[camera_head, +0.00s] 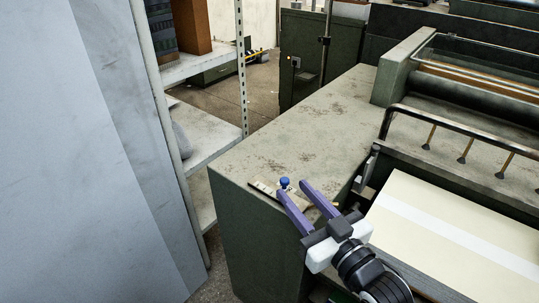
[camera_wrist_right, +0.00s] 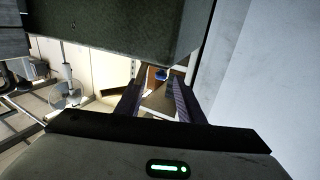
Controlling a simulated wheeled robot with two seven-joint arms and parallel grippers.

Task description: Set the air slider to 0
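The air slider's blue knob (camera_head: 285,183) stands on top of the green machine's near left corner. A pale scale strip (camera_head: 262,188) lies beside it, partly hidden behind my gripper. My right gripper (camera_head: 292,189) is open, its two purple fingers spread and pointing at the knob. The knob appears close to the fingertips, and I cannot tell whether they touch it. In the right wrist view a small blue spot (camera_wrist_right: 161,75), apparently the knob, shows beyond and between the fingers (camera_wrist_right: 156,88). The numbers on the scale are too small to read. My left gripper is not in view.
The worn green machine top (camera_head: 310,125) stretches away behind the knob and is clear. A stack of pale boards (camera_head: 455,215) lies right of my arm, below a metal rail (camera_head: 470,130). White shelving (camera_head: 205,140) stands left of the machine.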

